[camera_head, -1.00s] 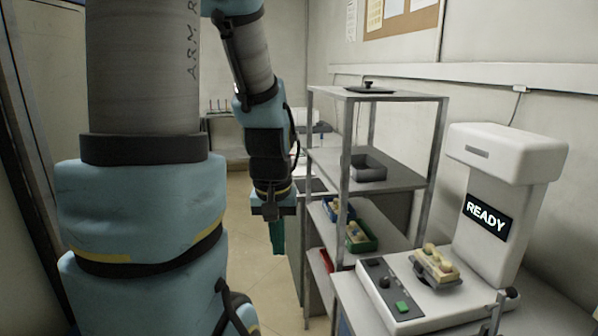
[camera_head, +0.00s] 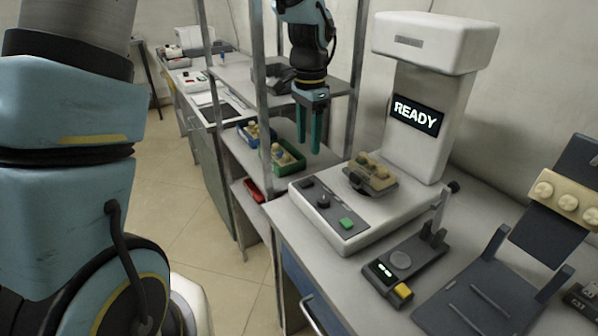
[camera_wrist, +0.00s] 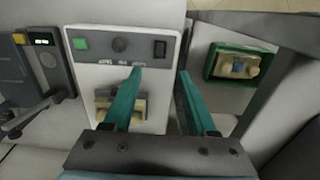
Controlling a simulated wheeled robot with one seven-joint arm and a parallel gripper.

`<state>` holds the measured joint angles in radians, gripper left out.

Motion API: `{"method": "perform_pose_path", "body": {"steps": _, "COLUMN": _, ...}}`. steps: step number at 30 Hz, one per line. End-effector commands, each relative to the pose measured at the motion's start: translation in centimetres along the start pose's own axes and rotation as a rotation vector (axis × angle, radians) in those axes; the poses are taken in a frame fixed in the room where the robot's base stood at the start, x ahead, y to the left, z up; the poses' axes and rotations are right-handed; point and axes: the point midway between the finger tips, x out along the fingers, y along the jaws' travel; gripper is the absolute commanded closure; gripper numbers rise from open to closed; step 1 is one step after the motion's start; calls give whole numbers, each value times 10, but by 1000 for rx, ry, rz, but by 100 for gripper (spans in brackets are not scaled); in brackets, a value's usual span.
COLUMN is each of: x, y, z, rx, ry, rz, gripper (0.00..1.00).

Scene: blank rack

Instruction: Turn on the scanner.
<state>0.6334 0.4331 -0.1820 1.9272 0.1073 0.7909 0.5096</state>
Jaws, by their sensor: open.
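The scanner (camera_head: 430,48) is a white column machine on the bench, with a display (camera_head: 416,115) reading READY. Its grey front panel carries a green button (camera_head: 347,223), a dark knob (camera_head: 323,201) and a dark switch (camera_head: 307,184). In the wrist view the green button (camera_wrist: 80,43), knob (camera_wrist: 120,44) and switch (camera_wrist: 160,48) line the base's edge. A tan piece (camera_head: 378,178) with rounded knobs sits on the scanner's stage.
A metal shelf rack stands left of the scanner, holding a green bin (camera_head: 288,160), a blue bin (camera_head: 257,133) and a red bin (camera_head: 254,190). A small dark device with a yellow button (camera_head: 403,291) and a dark stand (camera_head: 490,290) occupy the bench at right.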

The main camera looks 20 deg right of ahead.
Motion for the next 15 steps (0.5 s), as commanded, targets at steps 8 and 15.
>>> {"method": "perform_pose_path", "body": {"steps": 8, "x": 40, "y": 0, "z": 1, "rx": -4, "ry": -4, "rz": 4, "gripper": 43}}
{"method": "perform_pose_path", "body": {"steps": 15, "x": 82, "y": 0, "z": 2, "rx": -3, "ry": -3, "rz": 3, "gripper": 43}}
